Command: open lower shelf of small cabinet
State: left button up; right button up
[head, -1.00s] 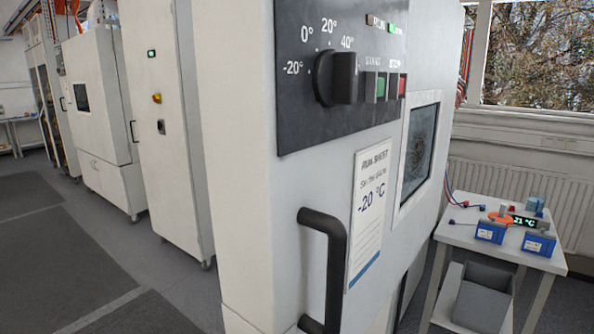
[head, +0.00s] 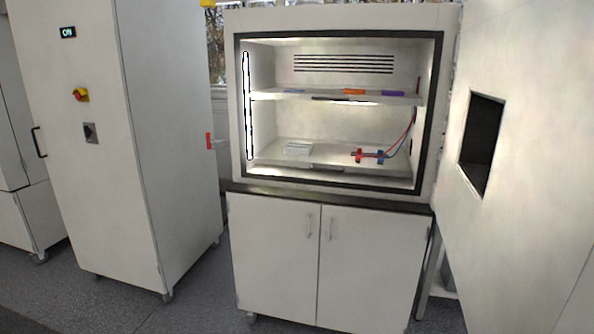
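A white chamber cabinet (head: 338,18) stands in the middle of the head view with its front open. Inside, the upper shelf (head: 300,97) carries flat blue, orange and purple pieces. The lower shelf (head: 335,152) sits near the chamber floor, pushed in. On it are a pale flat item (head: 298,148) and red and blue clips (head: 358,155) with cables. The chamber's door (head: 500,75), with a dark window, is swung open at the right. Below are two shut base doors with handles (head: 309,225). Neither of my grippers is in view.
A tall white cabinet (head: 185,130) on castors stands to the left, with a red and yellow switch (head: 81,95) on its front. The grey floor (head: 200,300) in front is clear. The open door takes up the right side.

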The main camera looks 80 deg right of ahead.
aim_at(327, 155)
jog(key=i, duration=0.25)
jog(key=z, duration=2.85)
jog(key=i, duration=2.5)
jog(key=u, duration=0.85)
